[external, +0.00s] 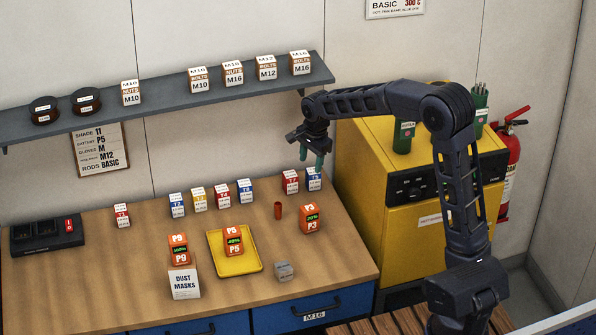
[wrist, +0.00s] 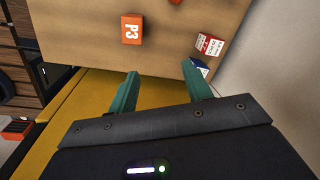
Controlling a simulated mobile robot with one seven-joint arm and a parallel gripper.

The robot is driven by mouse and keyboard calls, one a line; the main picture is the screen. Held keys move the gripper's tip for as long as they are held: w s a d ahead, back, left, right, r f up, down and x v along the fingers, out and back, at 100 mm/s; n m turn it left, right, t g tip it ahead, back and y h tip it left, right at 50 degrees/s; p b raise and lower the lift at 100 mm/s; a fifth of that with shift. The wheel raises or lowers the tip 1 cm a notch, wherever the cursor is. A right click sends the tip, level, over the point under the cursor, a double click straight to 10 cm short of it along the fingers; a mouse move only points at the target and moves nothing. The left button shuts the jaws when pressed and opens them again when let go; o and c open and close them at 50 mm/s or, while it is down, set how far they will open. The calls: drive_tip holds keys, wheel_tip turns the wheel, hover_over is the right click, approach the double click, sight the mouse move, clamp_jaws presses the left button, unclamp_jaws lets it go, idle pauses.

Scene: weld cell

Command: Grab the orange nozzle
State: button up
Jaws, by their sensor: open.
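The orange nozzle (external: 278,210), a small upright cylinder, stands on the wooden bench (external: 130,262) between the T7 box and the P3 battery. In the wrist view a small orange piece at the top edge (wrist: 175,2) seems to be the nozzle, mostly cut off. My gripper (external: 311,158) is open and empty, with green fingers pointing down. It is in the air above the bench's back right, higher than the nozzle and to its right in the external view. In the wrist view the gap between my fingers (wrist: 160,72) is clear.
An orange P3 battery (external: 309,218) stands right of the nozzle. T7 (external: 291,181) and T5 (external: 314,179) boxes stand behind it. A yellow tray (external: 257,268) and grey block (external: 284,271) are in front. A yellow machine (external: 355,150) borders the bench's right; a shelf (external: 170,88) hangs above.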

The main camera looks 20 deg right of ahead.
sight(278, 204)
drive_tip(key=w+a+f+m, duration=0.1)
drive_tip(key=a+f, duration=0.2)
drive_tip(key=w+a+f+m, duration=0.1)
drive_tip(key=a+f, duration=0.2)
drive_tip(key=w+a+f+m+g, duration=0.1)
drive_tip(key=a+f, duration=0.2)
drive_tip(key=f, duration=0.1)
drive_tip(key=shift+a+f+h, duration=0.1)
drive_tip(key=shift+a+h, duration=0.2)
drive_tip(key=shift+a, duration=0.1)
wheel_tip(278, 204, down, 5)
drive_tip(key=shift+f, duration=0.2)
drive_tip(key=shift+w+f, duration=0.2)
drive_tip(key=shift+f, duration=1.1)
drive_tip(key=shift+w+f, duration=0.15)
drive_tip(key=shift+f, duration=1.15)
drive_tip(key=shift+d, duration=0.1)
drive_tip(key=c, duration=1.1)
